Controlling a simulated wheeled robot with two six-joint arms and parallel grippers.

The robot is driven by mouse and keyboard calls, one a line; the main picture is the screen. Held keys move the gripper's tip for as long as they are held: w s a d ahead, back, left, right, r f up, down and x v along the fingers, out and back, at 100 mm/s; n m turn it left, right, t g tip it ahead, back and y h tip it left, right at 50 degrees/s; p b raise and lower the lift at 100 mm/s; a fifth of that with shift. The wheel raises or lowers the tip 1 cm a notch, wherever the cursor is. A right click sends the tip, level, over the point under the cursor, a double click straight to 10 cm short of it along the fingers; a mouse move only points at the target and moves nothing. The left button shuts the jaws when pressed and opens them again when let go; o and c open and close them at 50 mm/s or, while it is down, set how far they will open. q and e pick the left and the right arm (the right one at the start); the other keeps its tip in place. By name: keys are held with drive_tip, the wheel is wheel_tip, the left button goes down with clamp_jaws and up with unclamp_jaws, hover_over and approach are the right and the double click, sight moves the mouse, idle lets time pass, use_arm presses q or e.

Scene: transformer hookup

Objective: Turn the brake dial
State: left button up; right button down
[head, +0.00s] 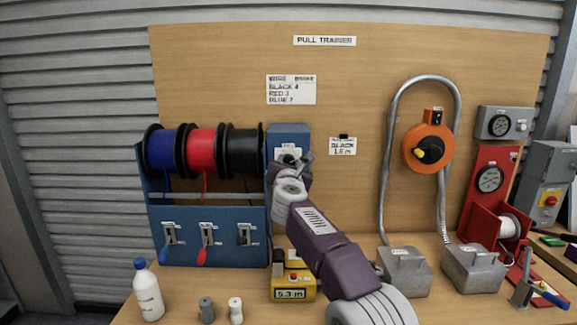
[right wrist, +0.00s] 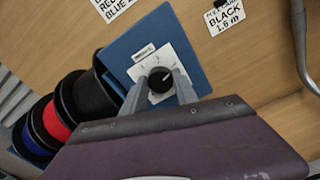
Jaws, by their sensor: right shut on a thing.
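The brake dial (right wrist: 161,80) is a round black knob with a white mark on a white scale plate (right wrist: 144,62), on the face of a blue box (head: 289,133). In the right wrist view my right gripper (right wrist: 162,82) has one finger on each side of the knob and is closed on it. In the head view the right gripper (head: 292,164) reaches up to the box front and hides the knob; part of the white plate shows above it. The scale's small lettering is too small to read. My left gripper is not in view.
Blue, red and black wire spools (head: 205,150) sit left of the box, above several levers (head: 207,235). A card (head: 291,89) reads BLACK 4, RED 3, BLUE 2. A yellow meter (head: 293,285) stands below my right arm. An orange reel (head: 428,148) and grey boxes are at right.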

drive_tip(key=shift+f, duration=0.2)
drive_tip(key=c, duration=0.9)
unclamp_jaws()
drive_tip(key=shift+r, duration=0.1)
drive_tip(key=shift+c, duration=0.2)
drive_tip(key=s+b, duration=0.5)
drive_tip(key=s, duration=0.4)
drive_tip(key=shift+b, duration=0.3)
